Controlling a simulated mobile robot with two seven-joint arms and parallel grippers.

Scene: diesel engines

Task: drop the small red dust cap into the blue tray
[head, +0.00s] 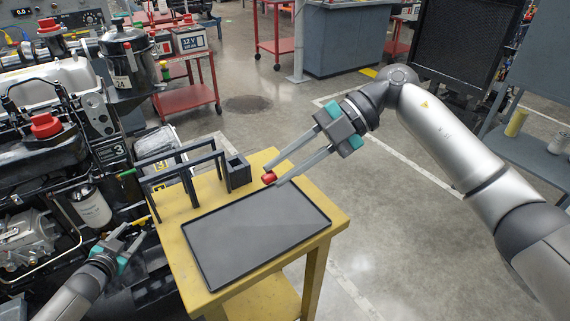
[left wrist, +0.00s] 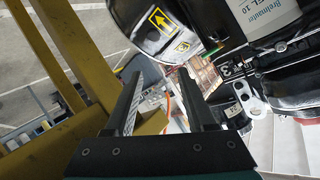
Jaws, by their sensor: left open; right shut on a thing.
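The small red dust cap (head: 268,178) is held between the fingertips of my right gripper (head: 271,179). The gripper is shut on it, just above the far right edge of a shallow dark grey tray (head: 215,250) on the yellow cart (head: 335,217). The tray looks dark grey, and I see no clearly blue tray. My left gripper (head: 133,231) is open and empty, low beside the engine and left of the cart. Its two fingers also show apart in the left wrist view (left wrist: 163,92).
A dark frame rack (head: 185,165) and a small dark open box (head: 238,172) stand at the cart's back. The engine (head: 50,190) with larger red caps (head: 45,125) fills the left. Open floor lies right of the cart.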

